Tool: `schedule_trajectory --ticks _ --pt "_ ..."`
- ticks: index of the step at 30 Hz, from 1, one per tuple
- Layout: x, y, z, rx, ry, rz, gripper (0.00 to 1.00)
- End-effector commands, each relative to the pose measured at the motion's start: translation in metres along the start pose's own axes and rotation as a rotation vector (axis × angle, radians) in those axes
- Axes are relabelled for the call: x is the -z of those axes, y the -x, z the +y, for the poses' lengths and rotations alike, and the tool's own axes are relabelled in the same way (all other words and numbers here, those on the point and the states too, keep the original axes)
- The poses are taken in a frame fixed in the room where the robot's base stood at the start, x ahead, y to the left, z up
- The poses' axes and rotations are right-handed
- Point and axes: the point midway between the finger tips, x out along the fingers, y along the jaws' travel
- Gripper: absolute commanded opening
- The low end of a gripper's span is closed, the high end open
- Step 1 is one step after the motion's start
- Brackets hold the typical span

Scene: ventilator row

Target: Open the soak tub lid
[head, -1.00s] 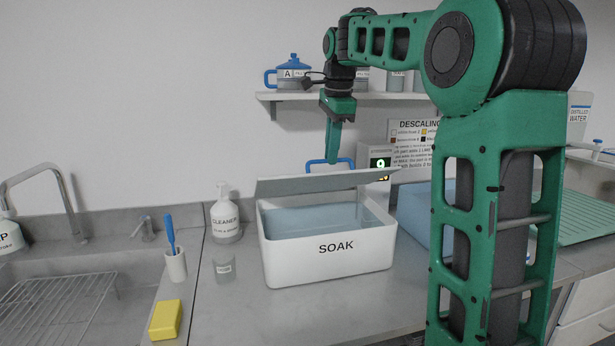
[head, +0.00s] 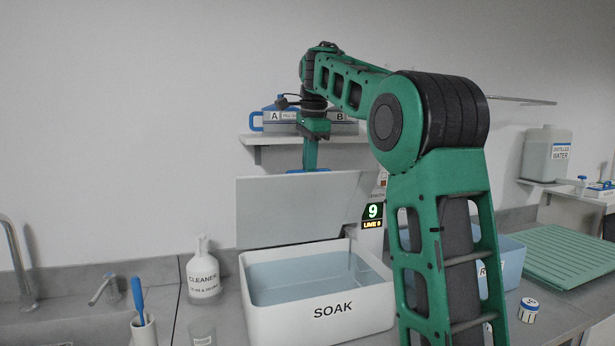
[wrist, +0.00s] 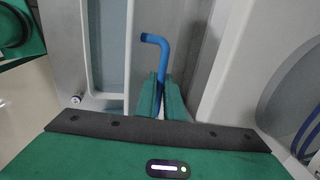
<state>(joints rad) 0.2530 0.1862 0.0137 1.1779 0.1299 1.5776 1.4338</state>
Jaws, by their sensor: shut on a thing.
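The soak tub (head: 318,312) is a white box marked SOAK, with bluish liquid inside. Its grey lid (head: 292,212) stands steeply raised at the tub's back edge, leaving the tub open from above. My gripper (head: 310,168) is above the lid's top edge, fingers pointing down. In the wrist view the green fingers (wrist: 153,95) are shut on the blue lid handle (wrist: 164,60), whose bent end sticks out past them. In the head view most of the handle is hidden behind the lid.
A cleaner bottle (head: 203,272) and a cup with a blue brush (head: 141,320) stand left of the tub. A display (head: 373,212) reading 9 is behind it at right. A shelf (head: 300,138) is close behind my gripper. A blue rinse tub (head: 505,265) stands right.

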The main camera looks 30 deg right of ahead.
Motion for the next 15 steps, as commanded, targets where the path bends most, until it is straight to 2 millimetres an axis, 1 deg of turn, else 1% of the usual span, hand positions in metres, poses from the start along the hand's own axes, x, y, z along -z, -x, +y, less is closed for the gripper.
schedule_trajectory --ticks 1,7,8,9,10,15 --pt "-0.0026 0.0076 0.0009 0.012 0.008 -0.002 0.0" --pt "0.0016 0.01 0.0016 0.016 0.003 -0.001 0.0" --pt "0.0022 0.0103 0.0017 0.016 0.002 -0.001 0.14" --pt "0.0029 0.0107 0.0017 0.017 0.001 0.0 0.24" --pt "0.0036 0.0105 0.0017 0.016 0.0 0.0 0.28" --pt "0.0073 0.0078 0.0015 0.012 -0.006 0.001 0.28"
